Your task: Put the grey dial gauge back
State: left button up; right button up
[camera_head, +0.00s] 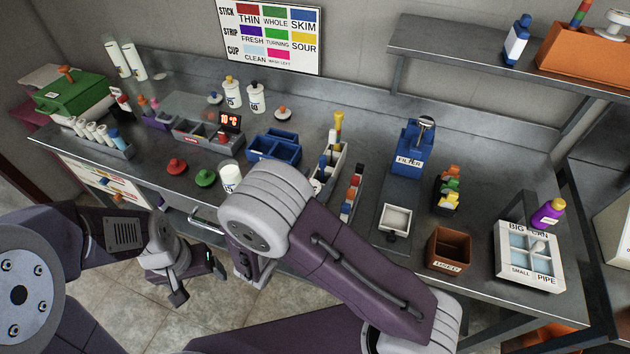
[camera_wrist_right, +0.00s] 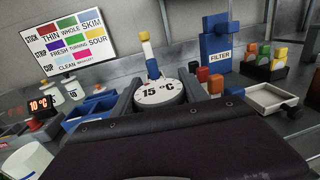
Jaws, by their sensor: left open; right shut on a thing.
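The dial gauge (camera_wrist_right: 158,93) shows in the right wrist view as a round, pale disc with a grey rim, its face marked 15 °C. My right gripper (camera_wrist_right: 160,84) is shut on it, with one dark finger on each side. The gauge faces the wrist camera, with the bench behind it. In the head view my right arm hides the gauge, and I cannot make out the right fingertips there. My left gripper (camera_head: 198,282) is open and empty, over the floor in front of the bench. I cannot tell which place is the gauge's own.
A red 10 °C display (camera_head: 230,122) stands on a grey unit. A brown box (camera_head: 449,248) is at the right front. Bare bench lies between the groups.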

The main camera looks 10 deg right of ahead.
jog(key=o, duration=1.4)
jog(key=shift+f, duration=0.1)
jog(key=shift+r, duration=0.25)
jog(key=v, duration=1.2)
jog(key=shift+f, duration=0.1)
